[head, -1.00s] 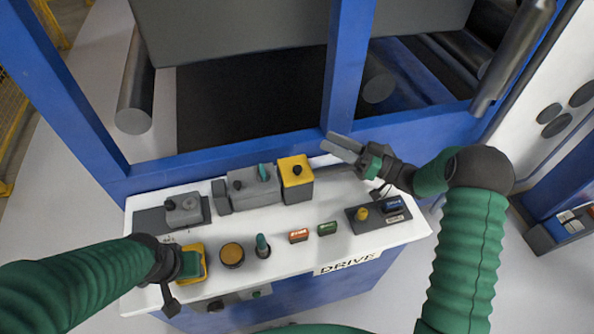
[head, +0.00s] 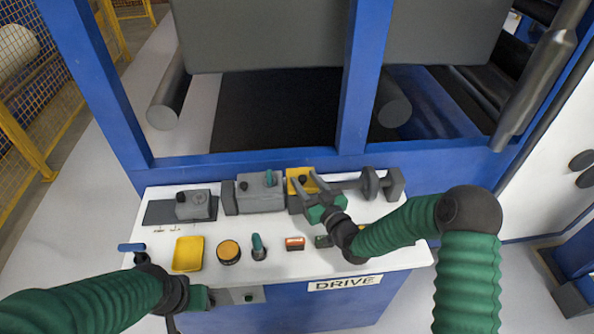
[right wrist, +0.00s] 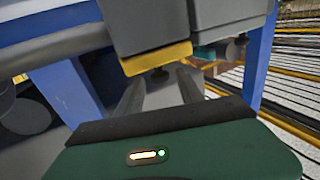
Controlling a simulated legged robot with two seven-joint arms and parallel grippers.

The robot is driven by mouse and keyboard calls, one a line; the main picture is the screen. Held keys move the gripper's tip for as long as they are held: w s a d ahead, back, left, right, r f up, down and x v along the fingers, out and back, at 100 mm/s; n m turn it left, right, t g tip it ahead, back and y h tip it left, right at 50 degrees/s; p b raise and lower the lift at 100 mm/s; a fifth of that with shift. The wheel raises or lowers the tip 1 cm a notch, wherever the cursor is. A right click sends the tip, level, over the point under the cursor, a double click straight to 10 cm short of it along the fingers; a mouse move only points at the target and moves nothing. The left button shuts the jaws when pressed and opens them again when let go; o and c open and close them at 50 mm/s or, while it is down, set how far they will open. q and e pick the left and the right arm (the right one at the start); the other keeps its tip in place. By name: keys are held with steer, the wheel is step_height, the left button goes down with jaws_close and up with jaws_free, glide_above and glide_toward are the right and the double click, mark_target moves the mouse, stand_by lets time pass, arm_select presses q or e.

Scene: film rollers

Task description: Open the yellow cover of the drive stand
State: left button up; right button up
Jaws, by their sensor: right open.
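The drive stand (head: 290,259) has a white top and a "DRIVE" label. At its back, a small grey box carries a yellow cover (head: 292,173) with a black knob (head: 303,180); the cover lies flat on the box. My right gripper (head: 309,186) is open at this cover, its fingers partly hiding it. In the right wrist view, the yellow edge (right wrist: 157,58) and dark knob (right wrist: 159,73) lie just beyond and between the open fingers (right wrist: 160,77). My left gripper (head: 197,297) hangs by the stand's front edge; its fingers are not clear.
A yellow square piece (head: 188,254), a round orange button (head: 229,252) and a teal-topped switch (head: 258,246) line the front. Grey boxes (head: 260,190) stand left of the cover. A dark grey roller-like part (head: 382,184) is to its right. Blue frame posts (head: 362,80) rise behind.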

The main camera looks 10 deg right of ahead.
mark_target(297, 177)
steer(key=w, duration=0.3)
steer(key=shift+w+a+f, duration=0.15)
steer(key=shift+w+a, duration=0.05)
steer(key=shift+w, duration=0.05)
steer(key=shift+w+a, duration=0.6)
steer(key=shift+a, duration=0.55)
steer(key=shift+c, duration=0.4)
steer(key=shift+d, duration=0.5)
steer(key=c, duration=0.7)
jaws_close()
arm_select(q)
steer(key=shift+w, duration=0.15)
arm_select(e)
steer(key=shift+a, duration=0.15)
arm_select(q)
steer(key=shift+d, duration=0.1)
